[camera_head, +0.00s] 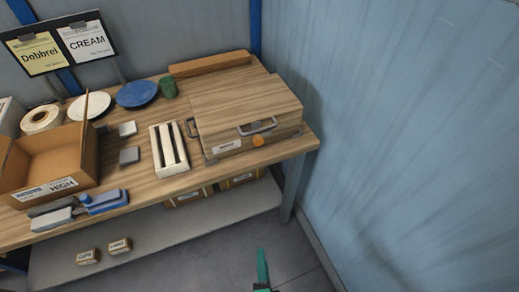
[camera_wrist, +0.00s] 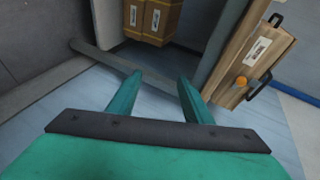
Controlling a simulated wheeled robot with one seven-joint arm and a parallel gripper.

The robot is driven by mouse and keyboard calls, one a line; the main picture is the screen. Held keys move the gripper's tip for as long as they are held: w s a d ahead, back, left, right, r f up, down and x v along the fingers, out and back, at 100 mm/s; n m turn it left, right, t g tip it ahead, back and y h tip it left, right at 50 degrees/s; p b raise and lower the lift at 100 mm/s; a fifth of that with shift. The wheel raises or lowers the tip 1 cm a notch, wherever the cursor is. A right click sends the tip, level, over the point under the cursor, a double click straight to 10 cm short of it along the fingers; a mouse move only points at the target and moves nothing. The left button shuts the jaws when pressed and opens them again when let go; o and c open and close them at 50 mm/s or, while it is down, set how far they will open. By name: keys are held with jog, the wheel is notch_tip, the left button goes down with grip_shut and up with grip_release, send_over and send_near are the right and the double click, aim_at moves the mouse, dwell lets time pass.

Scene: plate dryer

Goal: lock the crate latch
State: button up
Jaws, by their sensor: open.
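The wooden crate (camera_head: 240,103) sits at the right end of the workbench with its lid down. Its front face carries a metal handle (camera_head: 257,127) and a round orange knob (camera_head: 258,141), which looks like the latch. In the wrist view the crate (camera_wrist: 236,56) is at the right, tilted in the picture, with the orange knob (camera_wrist: 241,81) and a dark handle (camera_wrist: 259,86). My teal gripper (camera_wrist: 158,80) is open and empty, to the left of the crate in that view. In the head view my gripper (camera_head: 262,266) is low, over the floor, apart from the bench.
The workbench (camera_head: 140,182) holds an open cardboard box (camera_head: 50,165), a slotted white rack (camera_head: 168,150), a blue plate (camera_head: 136,94) and a green cup (camera_head: 168,88). Boxes (camera_head: 188,197) stand below. A blue wall (camera_head: 400,120) closes the right side. Floor before the bench is clear.

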jog(key=w+m+y, duration=0.2)
jog(key=w+m, duration=0.3)
jog(key=w, duration=0.2)
jog(key=m+t+y, duration=0.6)
jog(key=m+t, duration=0.1)
jog(key=m, duration=0.4)
send_near(260, 144)
jog(key=x, duration=0.9)
jog(key=shift+s+r, duration=0.1)
jog(key=shift+s, duration=0.05)
jog(key=c, duration=1.1)
